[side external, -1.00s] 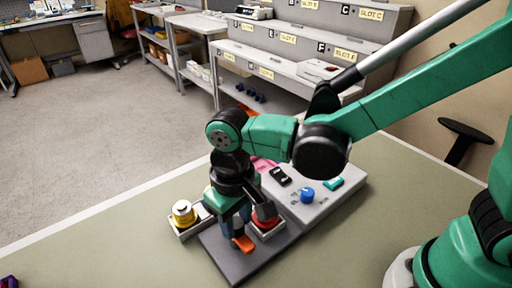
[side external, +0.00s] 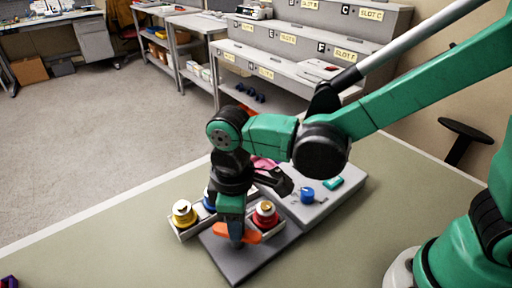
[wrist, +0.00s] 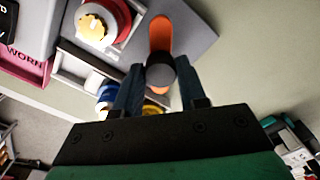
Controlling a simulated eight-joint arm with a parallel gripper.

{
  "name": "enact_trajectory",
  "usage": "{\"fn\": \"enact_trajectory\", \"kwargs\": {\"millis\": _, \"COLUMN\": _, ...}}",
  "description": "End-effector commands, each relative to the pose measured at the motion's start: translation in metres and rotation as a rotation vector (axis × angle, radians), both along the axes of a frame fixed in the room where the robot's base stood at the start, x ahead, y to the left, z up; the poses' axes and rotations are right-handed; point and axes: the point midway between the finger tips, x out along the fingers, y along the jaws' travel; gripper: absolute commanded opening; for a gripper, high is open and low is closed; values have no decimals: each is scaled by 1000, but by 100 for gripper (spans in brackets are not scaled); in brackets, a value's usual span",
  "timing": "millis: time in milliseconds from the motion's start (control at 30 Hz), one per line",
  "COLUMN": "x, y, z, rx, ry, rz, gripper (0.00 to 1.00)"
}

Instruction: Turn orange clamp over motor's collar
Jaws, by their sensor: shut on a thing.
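The orange clamp (side external: 252,234) is an elongated bar low over the grey base plate (side external: 222,253). It lies crosswise, its right end near the red-ringed round unit (side external: 265,212). My gripper (side external: 237,236) points down at the clamp. In the wrist view its fingers (wrist: 160,82) are closed around a dark round knob (wrist: 160,72), with the orange clamp (wrist: 160,35) reaching out beyond it. The red-ringed unit also shows in the wrist view (wrist: 108,22). I cannot tell which part is the motor's collar; the clamp's underside is hidden.
A yellow unit (side external: 184,213) stands in a tray to the left, and a blue one is partly hidden behind my gripper. A grey panel with a blue knob (side external: 307,194) and a teal block (side external: 333,184) lies behind right. The table front is clear.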

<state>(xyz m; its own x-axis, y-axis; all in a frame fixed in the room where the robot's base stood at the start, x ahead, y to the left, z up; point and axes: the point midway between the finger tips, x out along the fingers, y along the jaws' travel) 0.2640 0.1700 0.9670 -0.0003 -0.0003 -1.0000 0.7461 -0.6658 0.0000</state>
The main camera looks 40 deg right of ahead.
Motion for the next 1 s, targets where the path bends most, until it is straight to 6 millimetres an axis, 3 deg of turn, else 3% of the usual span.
{"fn": "enact_trajectory", "kwargs": {"millis": 600, "x": 1, "y": 0, "z": 0, "rx": 1, "ry": 0, "rz": 577, "gripper": 0}}
{"fn": "enact_trajectory", "kwargs": {"millis": 1000, "x": 2, "y": 0, "z": 0, "rx": 1, "ry": -2, "rz": 849, "gripper": 0}}
